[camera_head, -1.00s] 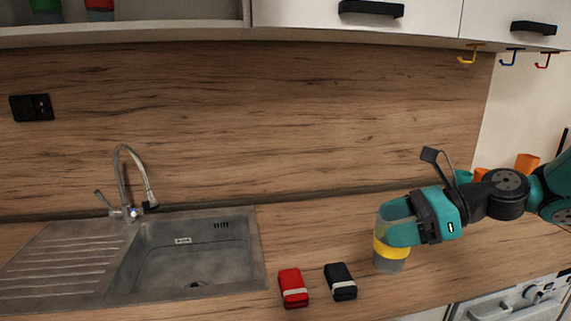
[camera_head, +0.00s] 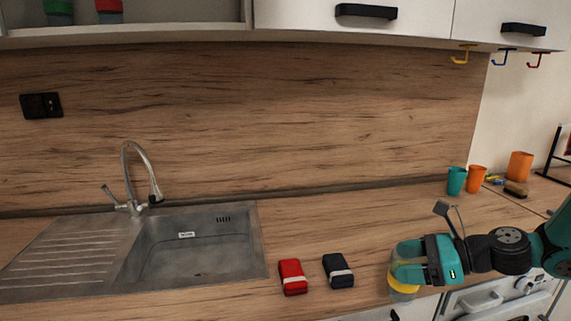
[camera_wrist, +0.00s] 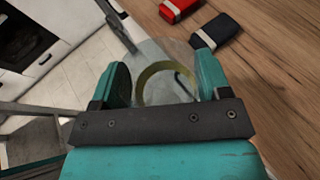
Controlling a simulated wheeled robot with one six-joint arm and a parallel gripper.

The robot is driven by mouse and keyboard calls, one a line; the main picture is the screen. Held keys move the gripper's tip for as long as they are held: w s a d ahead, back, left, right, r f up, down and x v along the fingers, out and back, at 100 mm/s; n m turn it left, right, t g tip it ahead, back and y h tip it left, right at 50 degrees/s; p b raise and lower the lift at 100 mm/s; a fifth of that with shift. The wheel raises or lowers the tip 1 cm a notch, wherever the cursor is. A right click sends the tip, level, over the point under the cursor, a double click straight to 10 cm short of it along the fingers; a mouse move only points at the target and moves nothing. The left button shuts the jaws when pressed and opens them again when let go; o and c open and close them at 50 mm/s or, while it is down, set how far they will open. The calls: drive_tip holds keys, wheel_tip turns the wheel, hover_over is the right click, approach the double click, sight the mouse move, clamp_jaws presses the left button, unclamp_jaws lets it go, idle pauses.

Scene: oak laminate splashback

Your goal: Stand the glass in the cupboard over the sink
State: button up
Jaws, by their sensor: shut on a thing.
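The glass (camera_head: 403,294) is clear grey with a yellow band, upright or nearly so, at the front edge of the counter. My gripper (camera_head: 407,268) is shut around its side, with teal fingers on it. In the wrist view the glass (camera_wrist: 166,84) shows between the two fingers of my gripper (camera_wrist: 162,72). I cannot tell whether its base touches the counter. The cupboard over the sink (camera_head: 180,28) shows at the top left as an open compartment; its upper part is out of view. Green and red items (camera_head: 108,8) stand in it.
A red box (camera_head: 292,277) and a dark blue box (camera_head: 338,270) lie left of the glass. The sink (camera_head: 190,245) with its tap (camera_head: 135,175) is further left. Teal and orange cups (camera_head: 456,181) stand at the back right. Closed cupboard doors with dark handles (camera_head: 366,11) adjoin the opening.

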drive_tip(key=s+d+f+m+t, duration=0.1)
drive_tip(key=d+f, duration=0.1)
drive_tip(key=f, duration=0.5)
drive_tip(key=s+d+f+m+t+h, duration=0.1)
drive_tip(key=d+f+t, duration=0.1)
drive_tip(key=f, duration=0.5)
drive_tip(key=shift+s+d+f+m, duration=0.35)
drive_tip(key=shift+s+d+m, duration=0.05)
drive_tip(key=shift+d, duration=0.05)
